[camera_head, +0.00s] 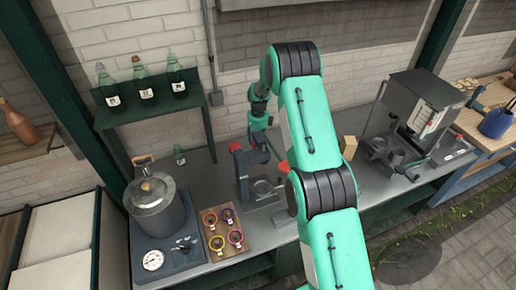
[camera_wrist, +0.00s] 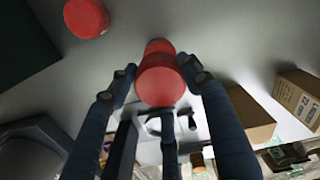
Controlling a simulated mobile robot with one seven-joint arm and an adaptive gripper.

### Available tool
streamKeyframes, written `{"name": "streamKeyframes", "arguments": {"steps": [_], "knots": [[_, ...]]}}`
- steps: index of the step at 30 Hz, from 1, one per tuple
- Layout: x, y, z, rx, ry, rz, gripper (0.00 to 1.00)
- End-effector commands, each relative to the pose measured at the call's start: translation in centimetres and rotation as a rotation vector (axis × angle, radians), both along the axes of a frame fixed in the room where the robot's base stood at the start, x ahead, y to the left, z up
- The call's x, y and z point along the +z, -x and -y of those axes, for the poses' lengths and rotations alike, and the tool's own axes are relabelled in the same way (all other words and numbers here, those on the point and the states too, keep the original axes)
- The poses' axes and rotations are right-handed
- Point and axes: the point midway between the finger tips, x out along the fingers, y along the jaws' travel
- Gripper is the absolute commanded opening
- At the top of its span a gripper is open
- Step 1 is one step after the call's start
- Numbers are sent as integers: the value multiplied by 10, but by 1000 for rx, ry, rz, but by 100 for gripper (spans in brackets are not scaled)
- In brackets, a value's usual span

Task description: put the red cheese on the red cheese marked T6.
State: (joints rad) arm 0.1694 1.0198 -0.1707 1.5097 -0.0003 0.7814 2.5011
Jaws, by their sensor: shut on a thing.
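My gripper (camera_wrist: 158,72) is shut on a red cheese (camera_wrist: 160,82), a short cylinder between its two dark fingertips in the wrist view. A further red shape (camera_wrist: 158,46) shows just beyond the held cheese; I cannot tell whether the two touch. Another red cheese (camera_wrist: 87,18) stands apart on the grey surface at the upper left.
A dark press-like stand (camera_head: 243,172) is left of the arm on the grey counter. Farther left are a board of small round bowls (camera_head: 222,232) and a steel pot (camera_head: 155,203). A tan block (camera_head: 348,147) and a grey machine (camera_head: 415,110) stand to the right.

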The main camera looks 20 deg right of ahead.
Motion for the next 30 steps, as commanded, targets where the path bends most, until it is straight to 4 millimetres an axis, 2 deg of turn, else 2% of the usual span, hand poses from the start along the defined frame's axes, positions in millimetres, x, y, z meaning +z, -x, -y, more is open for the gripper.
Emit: {"name": "streamKeyframes", "arguments": {"steps": [8, 19, 30], "knots": [[-6, 0, 0, 0, 0, -1, 13], [-39, 1, 0, 0, 0, -1, 13], [-42, 0, 0, 0, 0, -1, 13]]}}
